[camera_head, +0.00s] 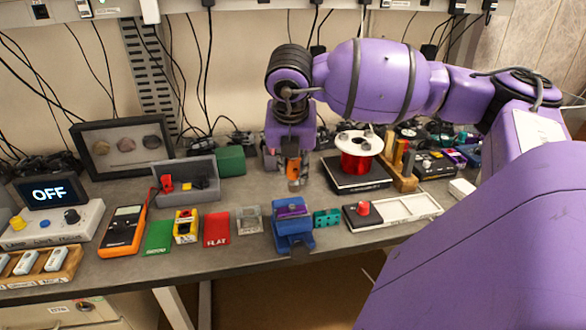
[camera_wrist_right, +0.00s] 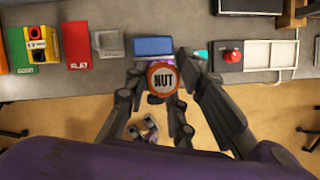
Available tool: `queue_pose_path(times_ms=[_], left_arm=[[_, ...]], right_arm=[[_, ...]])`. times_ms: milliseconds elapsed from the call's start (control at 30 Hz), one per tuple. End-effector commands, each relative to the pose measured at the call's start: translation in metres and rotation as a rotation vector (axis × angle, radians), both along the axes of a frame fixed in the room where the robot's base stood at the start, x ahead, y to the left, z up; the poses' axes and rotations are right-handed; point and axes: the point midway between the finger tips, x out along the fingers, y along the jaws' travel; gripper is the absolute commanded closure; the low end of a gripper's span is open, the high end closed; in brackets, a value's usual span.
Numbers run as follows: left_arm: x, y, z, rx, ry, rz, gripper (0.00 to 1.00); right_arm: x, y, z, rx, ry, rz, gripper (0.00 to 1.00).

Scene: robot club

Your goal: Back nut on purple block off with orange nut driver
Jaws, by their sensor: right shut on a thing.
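My right gripper (camera_head: 292,160) is shut on the orange nut driver (camera_head: 293,172), which points down. In the head view they show above and behind the blue vise (camera_head: 292,232), apart from the purple block (camera_head: 292,210) in its top. In the right wrist view the driver's round orange end (camera_wrist_right: 162,78), marked NUT, sits between the fingers (camera_wrist_right: 160,88). The blue vise (camera_wrist_right: 155,46) shows just beyond it there. The nut on the block is too small to make out. My left gripper does not show.
A teal block (camera_head: 326,217) stands right of the vise, a clear grey box (camera_head: 249,220) left. A red spool (camera_head: 357,152) stands on a black base behind right. A black box with a red knob (camera_head: 363,211) and a white tray (camera_head: 407,208) lie further right.

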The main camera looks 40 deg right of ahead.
Motion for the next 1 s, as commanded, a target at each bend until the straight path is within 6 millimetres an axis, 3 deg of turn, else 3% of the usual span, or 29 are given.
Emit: queue_pose_path(times_ms=[567, 1000], left_arm=[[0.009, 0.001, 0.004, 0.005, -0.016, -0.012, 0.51], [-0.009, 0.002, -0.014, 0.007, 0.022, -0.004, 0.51]], right_arm=[[0.0, 0.0, 0.007, 0.0, -0.002, -0.001, 1.0], [0.006, -0.004, -0.031, 0.005, -0.002, 0.004, 1.0]])
